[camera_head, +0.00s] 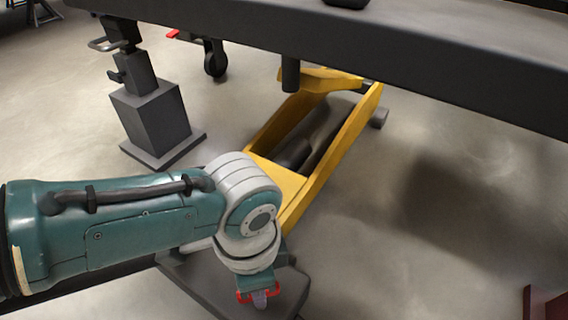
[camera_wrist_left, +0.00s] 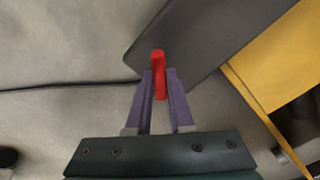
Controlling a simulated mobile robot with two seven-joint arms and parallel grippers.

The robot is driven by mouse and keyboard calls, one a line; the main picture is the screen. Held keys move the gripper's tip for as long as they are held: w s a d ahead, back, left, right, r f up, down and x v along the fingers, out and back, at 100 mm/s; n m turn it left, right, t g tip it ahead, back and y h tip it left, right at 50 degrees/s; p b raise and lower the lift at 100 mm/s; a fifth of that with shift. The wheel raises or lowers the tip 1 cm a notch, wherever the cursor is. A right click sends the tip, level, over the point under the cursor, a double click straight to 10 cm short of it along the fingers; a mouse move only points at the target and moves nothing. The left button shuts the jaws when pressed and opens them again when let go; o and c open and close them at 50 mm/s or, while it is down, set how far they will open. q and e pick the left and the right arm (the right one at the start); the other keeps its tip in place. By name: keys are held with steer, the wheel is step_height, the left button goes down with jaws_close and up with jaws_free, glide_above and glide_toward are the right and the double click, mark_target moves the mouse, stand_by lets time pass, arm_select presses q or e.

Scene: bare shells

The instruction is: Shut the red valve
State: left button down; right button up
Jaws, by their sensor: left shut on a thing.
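The red valve (camera_wrist_left: 158,62) shows in the left wrist view as a narrow red bar between the tips of my left gripper's purple fingers (camera_wrist_left: 160,84). The fingers are shut on it, and its upper end sticks out past them. In the head view my left gripper (camera_head: 260,299) points down near the lower edge, over a dark grey base plate. Red parts show on both sides of it there; I cannot tell whether they belong to the valve. What the valve is fixed to is hidden. My right gripper is in neither view.
A yellow frame (camera_head: 347,135) stands on the floor beside my left arm. A dark tabletop (camera_head: 420,70) crosses above it. A dark grey pedestal (camera_head: 150,118) stands left, with a small red piece (camera_head: 172,34) behind it.

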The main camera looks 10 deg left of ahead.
arm_select(q)
steer(key=m, duration=0.5)
steer(key=shift+m, duration=2.5)
steer(key=c, duration=0.8)
jaws_free()
steer(key=shift+r, duration=0.15)
step_height(320, 180, up, 10)
steer(key=p, duration=0.9)
